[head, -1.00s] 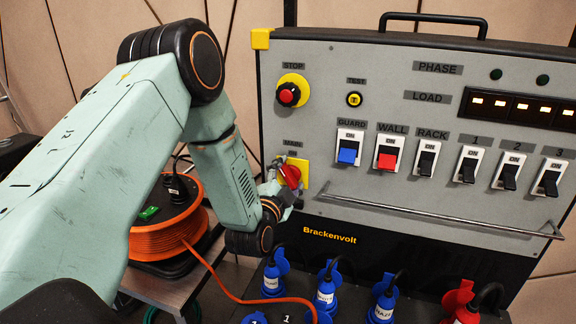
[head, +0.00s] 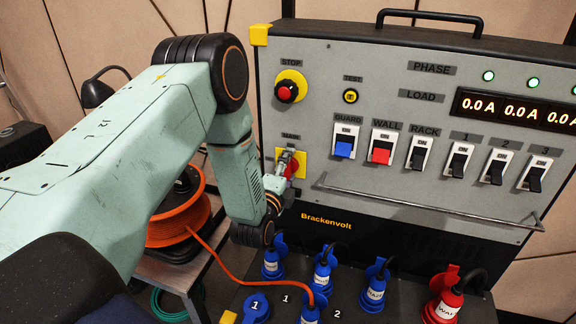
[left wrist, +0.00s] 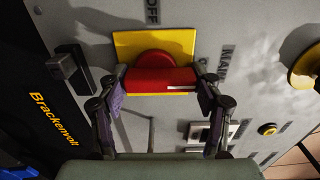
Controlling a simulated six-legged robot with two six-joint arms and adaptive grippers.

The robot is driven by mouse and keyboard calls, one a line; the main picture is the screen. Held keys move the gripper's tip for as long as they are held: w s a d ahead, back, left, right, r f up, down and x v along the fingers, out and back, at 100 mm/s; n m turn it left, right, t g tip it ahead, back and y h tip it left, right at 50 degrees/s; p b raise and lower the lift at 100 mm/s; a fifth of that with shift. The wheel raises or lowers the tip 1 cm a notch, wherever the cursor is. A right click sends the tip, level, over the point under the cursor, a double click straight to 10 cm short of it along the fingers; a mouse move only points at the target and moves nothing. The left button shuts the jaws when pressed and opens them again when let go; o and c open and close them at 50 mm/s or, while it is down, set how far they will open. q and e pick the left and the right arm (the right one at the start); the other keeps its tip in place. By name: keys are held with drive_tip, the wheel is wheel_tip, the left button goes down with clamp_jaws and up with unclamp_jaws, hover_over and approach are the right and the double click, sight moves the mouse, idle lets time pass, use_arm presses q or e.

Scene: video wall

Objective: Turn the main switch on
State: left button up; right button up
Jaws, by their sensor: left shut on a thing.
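The main switch has a red handle (head: 292,169) on a yellow plate (head: 301,157), at the left of the grey panel under the MAIN label. In the left wrist view the red handle (left wrist: 160,80) lies along the picture's width, its white mark at the right end, with OFF lettered above the yellow plate (left wrist: 126,44). My left gripper (head: 286,164) is at the handle. The left wrist view shows its fingers (left wrist: 160,92), one at each end of the handle, shut on it. My arm and fingers hide part of the switch in the head view. My right gripper is out of view.
Green phase lamps (head: 488,76) are lit and the load displays (head: 520,110) read 0.0 A. The red stop button (head: 287,92) is above the switch. A rail (head: 420,205) crosses below the rockers. Blue plugs (head: 322,275) and an orange cable reel (head: 180,222) are lower.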

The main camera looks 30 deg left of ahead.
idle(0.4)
use_arm(q)
drive_tip(key=o, duration=1.2)
drive_tip(key=shift+c, duration=0.2)
drive_tip(key=v, duration=1.2)
drive_tip(key=shift+r, duration=0.1)
drive_tip(key=shift+w, duration=0.15)
drive_tip(key=x, duration=1.1)
drive_tip(key=shift+w+a, duration=0.15)
drive_tip(key=shift+w, duration=0.25)
